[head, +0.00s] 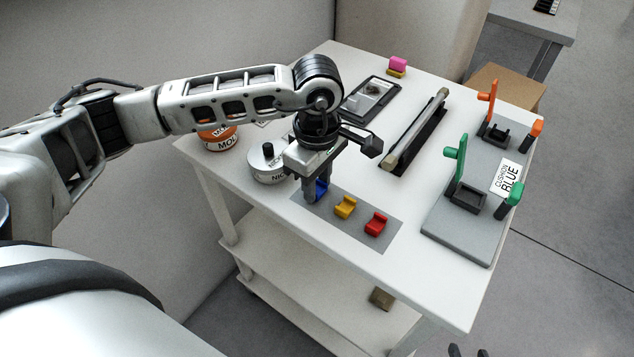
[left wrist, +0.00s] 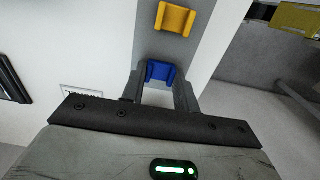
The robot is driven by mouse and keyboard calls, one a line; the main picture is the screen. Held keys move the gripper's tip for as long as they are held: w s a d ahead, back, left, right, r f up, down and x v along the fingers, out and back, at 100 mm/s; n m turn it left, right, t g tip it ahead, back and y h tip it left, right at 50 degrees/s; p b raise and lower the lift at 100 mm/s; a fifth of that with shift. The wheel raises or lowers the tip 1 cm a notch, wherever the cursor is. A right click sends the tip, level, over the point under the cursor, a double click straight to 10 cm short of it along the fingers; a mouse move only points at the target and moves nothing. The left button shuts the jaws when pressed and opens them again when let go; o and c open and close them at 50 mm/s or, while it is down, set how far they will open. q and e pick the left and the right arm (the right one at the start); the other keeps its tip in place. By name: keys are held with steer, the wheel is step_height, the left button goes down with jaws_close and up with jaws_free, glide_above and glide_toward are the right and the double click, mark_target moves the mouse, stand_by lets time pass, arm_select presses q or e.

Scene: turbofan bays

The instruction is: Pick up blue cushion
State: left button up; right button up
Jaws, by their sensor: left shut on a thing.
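The blue cushion (head: 321,187) is at the left end of the grey strip on the table, mostly hidden by my gripper in the head view. My left gripper (head: 318,192) points down and is shut on it. In the left wrist view the blue cushion (left wrist: 160,72) sits between the two fingers of my left gripper (left wrist: 160,88). Whether it is clear of the strip, I cannot tell. Two dark tips of my right gripper (head: 468,352) show at the bottom edge, apart, with nothing seen between them.
A yellow cushion (head: 345,207) and a red cushion (head: 376,223) lie on the grey strip (head: 380,242). Labelled tins (head: 268,165) stand left. A grey fixture (head: 455,230) with green and orange clamps and a "CUSHION BLUE" card (head: 508,177) is at right. A long bar (head: 415,130) lies mid-table.

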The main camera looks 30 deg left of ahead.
mark_target(318, 190)
arm_select(q)
steer(key=shift+r, duration=0.4)
step_height(318, 190, up, 2)
steer(key=shift+r, duration=0.2)
steer(key=d+r+b, duration=0.1)
steer(key=d+r, duration=0.3)
steer(key=d, duration=0.3)
steer(key=s+d+r+b, duration=0.1)
steer(key=d+r, duration=0.4)
steer(key=d, duration=0.2)
steer(key=shift+s+r+b, duration=0.3)
steer(key=shift+b, duration=0.1)
arm_select(e)
steer(key=shift+w+a+f, duration=0.15)
steer(key=shift+a+f, duration=0.15)
steer(key=shift+f, duration=0.1)
steer(key=shift+d+f, duration=0.1)
arm_select(q)
steer(key=shift+a+f, duration=0.1)
steer(key=shift+a, duration=0.05)
